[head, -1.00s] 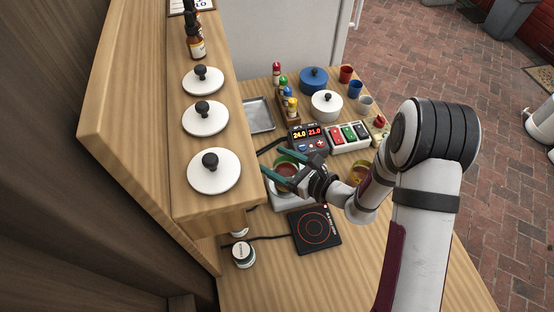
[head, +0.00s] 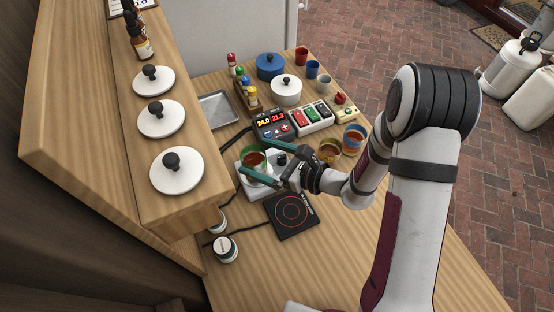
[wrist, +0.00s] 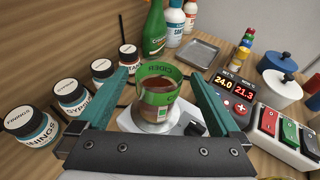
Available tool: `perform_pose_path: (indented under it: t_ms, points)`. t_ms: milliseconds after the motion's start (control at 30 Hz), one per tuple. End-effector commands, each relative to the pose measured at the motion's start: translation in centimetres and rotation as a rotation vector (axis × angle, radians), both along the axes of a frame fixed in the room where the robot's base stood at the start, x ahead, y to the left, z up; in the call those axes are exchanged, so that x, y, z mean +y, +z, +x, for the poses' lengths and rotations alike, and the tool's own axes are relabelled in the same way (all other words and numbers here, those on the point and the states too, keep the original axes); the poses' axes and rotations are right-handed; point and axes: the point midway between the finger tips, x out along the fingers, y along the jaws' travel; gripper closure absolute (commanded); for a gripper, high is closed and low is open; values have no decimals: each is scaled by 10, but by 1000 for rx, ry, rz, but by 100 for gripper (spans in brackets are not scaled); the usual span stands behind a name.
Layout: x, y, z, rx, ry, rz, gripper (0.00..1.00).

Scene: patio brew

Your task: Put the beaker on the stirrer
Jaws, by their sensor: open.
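The beaker (head: 254,161) is clear glass with a green band and reddish-brown liquid. It stands upright on the white stirrer (head: 247,187), over its round plate; in the wrist view the beaker (wrist: 157,97) hides most of that plate. The stirrer's black knob (wrist: 195,127) shows at its right in the wrist view. My gripper (head: 249,160) is open, with one teal finger on each side of the beaker. In the wrist view a gap shows between the beaker and each finger of my gripper (wrist: 162,85); I cannot tell about contact lower down.
A black hotplate (head: 292,214) lies in front of the stirrer. Several lidded jars (wrist: 72,95) and a green bottle (wrist: 155,30) stand close by in the wrist view. A wooden shelf (head: 200,215) overhangs the left.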

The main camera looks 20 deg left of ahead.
Motion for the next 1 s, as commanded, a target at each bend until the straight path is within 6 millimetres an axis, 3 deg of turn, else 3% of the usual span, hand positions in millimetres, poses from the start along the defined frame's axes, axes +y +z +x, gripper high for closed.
perform_pose_path:
  t_ms: [100, 300, 500, 567, 667, 767, 800, 900, 1000]
  points:
    - [-27, 9, -4, -1, -6, 1, 0]
    - [-59, 19, -12, -1, -3, 0, 0]
    - [-65, 22, -15, -4, 5, -1, 0]
    - [-63, 32, -20, -27, 45, -5, 0]
    - [-62, 71, -54, -140, 242, -52, 0]
    - [-81, 104, -114, -305, 539, -213, 0]
    - [-96, 110, -136, -370, 650, -310, 0]
    - [-147, 112, -173, -507, 870, -598, 0]
    - [-195, 113, -187, -593, 988, -863, 0]
